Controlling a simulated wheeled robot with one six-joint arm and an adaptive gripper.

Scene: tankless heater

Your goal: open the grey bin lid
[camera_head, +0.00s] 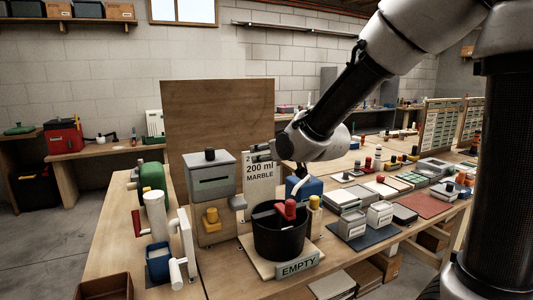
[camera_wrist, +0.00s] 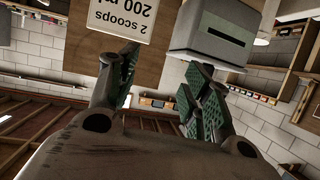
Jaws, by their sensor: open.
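A grey box (camera_head: 210,177) with a dark slot and a black knob on top stands in front of the wooden panel, left of centre in the head view. Its grey top (camera_head: 208,158) looks closed; I cannot tell for certain that it is the bin lid. The box also shows upside down at the top of the wrist view (camera_wrist: 208,42). My gripper (camera_head: 262,151) is open and empty, to the right of the box and near the top's height, pointing left. In the wrist view my fingers (camera_wrist: 158,72) are spread, with the box beyond the right finger, apart from it.
Below are a black pot (camera_head: 280,242) with a red-handled item, a blue block (camera_head: 304,187) and an "EMPTY" plate (camera_head: 298,264). A white cylinder (camera_head: 156,215) and a green item (camera_head: 152,176) stand left of the box.

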